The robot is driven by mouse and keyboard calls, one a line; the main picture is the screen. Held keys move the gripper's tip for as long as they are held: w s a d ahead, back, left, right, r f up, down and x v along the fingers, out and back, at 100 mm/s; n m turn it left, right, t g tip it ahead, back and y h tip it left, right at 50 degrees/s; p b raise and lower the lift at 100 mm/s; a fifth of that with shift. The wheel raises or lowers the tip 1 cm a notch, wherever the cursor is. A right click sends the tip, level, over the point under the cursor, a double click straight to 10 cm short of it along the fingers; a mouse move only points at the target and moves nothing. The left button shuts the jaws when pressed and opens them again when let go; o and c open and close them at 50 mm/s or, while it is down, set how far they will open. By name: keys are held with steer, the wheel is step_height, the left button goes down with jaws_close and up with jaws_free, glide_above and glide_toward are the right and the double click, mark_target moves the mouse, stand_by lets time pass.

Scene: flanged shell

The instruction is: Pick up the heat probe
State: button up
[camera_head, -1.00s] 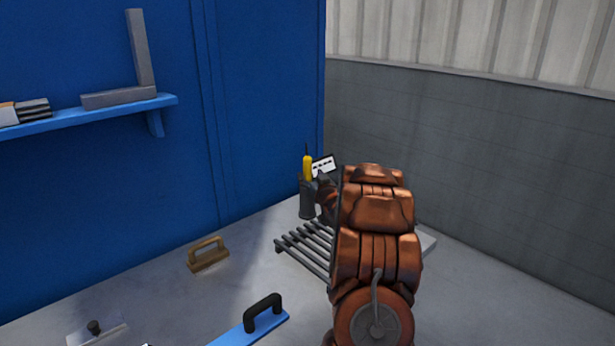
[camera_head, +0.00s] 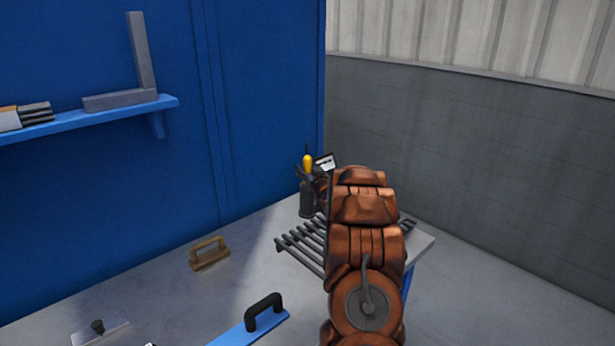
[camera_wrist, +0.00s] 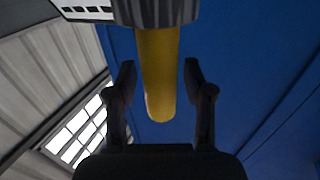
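The heat probe has a yellow handle (camera_head: 308,161) with a thin dark tip above it. It stands upright in a dark holder (camera_head: 307,200) at the far end of the bench. In the wrist view the yellow handle (camera_wrist: 158,75) lies between the fingers of my gripper (camera_wrist: 160,78), with a gap on each side. The gripper is open and does not appear to touch the handle. In the head view my gripper (camera_head: 308,173) is at the handle, partly hidden by my copper-coloured arm.
A slatted grey rack (camera_head: 305,245) lies in front of the holder. A white card (camera_head: 326,161) stands just behind the probe. A wooden-handled tool (camera_head: 209,254), a blue float (camera_head: 255,325) and a trowel (camera_head: 98,330) lie nearer. A blue wall (camera_head: 110,190) rises on the left.

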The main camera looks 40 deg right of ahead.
jaws_close()
stand_by(0.3)
